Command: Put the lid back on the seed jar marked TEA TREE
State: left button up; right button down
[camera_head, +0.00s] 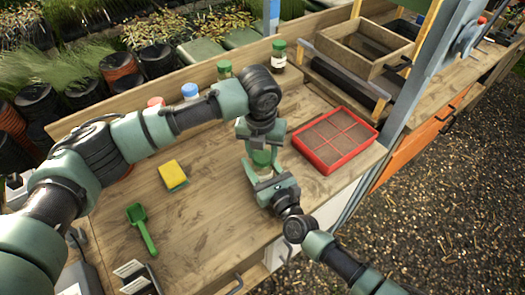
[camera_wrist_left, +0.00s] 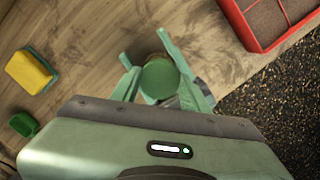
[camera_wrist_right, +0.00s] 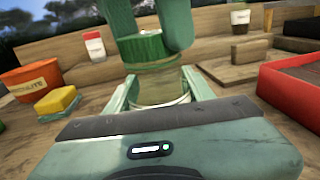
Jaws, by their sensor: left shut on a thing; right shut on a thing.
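A glass jar (camera_wrist_right: 160,90) stands upright between the fingers of my right gripper (camera_head: 267,178), which is shut on its body from the side near the front of the bench. No marking on it can be read. My left gripper (camera_head: 259,143) reaches down from above and is shut on a green lid (camera_wrist_right: 143,50). The lid is at the jar's mouth, roughly in line with it; I cannot tell whether it is seated. In the left wrist view the round green lid (camera_wrist_left: 160,82) lies between the left fingers and hides most of the jar.
A red divided tray (camera_head: 335,138) lies close to the right. A yellow sponge (camera_head: 172,174) and a green scoop (camera_head: 141,227) lie to the left. Jars with green (camera_head: 224,69), blue (camera_head: 190,91) and dark green (camera_head: 279,50) lids stand behind. The bench front is mostly clear.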

aim_at(268, 177)
pick_arm(q)
jog(key=o, duration=1.4)
jog(key=shift+c, duration=0.2)
notch_tip(268, 177, up, 12)
jog(key=s, duration=0.1)
jog(key=shift+s+a, duration=0.15)
jog(key=shift+s, duration=0.05)
pick_arm(e)
jog(key=shift+c, duration=2.4)
grip_release()
jog(key=shift+s+d+f, duration=0.1)
jog(key=shift+s+d, duration=0.2)
jog(key=shift+s, duration=0.2)
pick_arm(q)
jog(key=shift+f+b, duration=0.8)
jog(key=shift+f, duration=0.05)
pick_arm(e)
jog(key=v, duration=0.6)
jog(key=shift+s+d, duration=0.2)
jog(key=shift+s, duration=0.1)
